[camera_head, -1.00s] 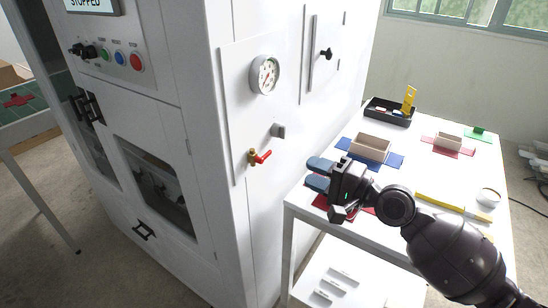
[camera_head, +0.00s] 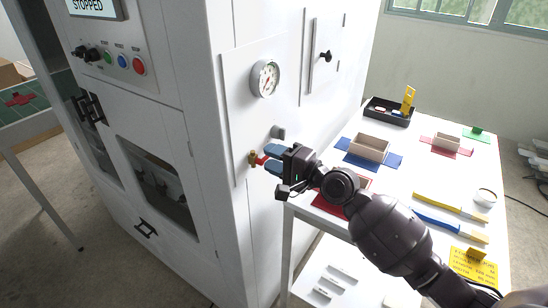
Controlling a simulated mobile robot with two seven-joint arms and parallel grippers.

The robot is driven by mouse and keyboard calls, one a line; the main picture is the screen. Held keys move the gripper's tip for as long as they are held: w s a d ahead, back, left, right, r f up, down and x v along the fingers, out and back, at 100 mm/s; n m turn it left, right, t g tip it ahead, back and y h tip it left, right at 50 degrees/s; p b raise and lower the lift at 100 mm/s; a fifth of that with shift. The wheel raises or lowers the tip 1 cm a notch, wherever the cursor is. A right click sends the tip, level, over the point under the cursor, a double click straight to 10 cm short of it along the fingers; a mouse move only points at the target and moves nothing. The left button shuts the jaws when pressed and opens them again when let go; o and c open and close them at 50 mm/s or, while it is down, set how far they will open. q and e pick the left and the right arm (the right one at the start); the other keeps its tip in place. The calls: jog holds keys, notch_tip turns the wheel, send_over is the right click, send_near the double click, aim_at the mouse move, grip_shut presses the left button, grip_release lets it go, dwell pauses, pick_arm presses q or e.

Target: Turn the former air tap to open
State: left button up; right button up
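The air tap, with a brass body (camera_head: 253,158) and a red lever (camera_head: 262,160), sits on the side panel of the white former cabinet (camera_head: 232,60). The lever points right, roughly level. My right gripper (camera_head: 269,159) has its two blue fingers at the lever's right end, one above and one below it. The fingers look apart; whether they touch the lever I cannot tell. A round pressure gauge (camera_head: 265,78) is above the tap. My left gripper is not in view.
A grey knob (camera_head: 278,132) sits just above the gripper. The white table (camera_head: 410,165) to the right holds cardboard boxes on blue and red mats, a black tray (camera_head: 388,113) and yellow and blue tools. A screen reading STOPPED (camera_head: 92,6) and push buttons are on the cabinet front.

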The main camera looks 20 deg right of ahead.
jog(key=shift+c, duration=0.3)
grip_shut()
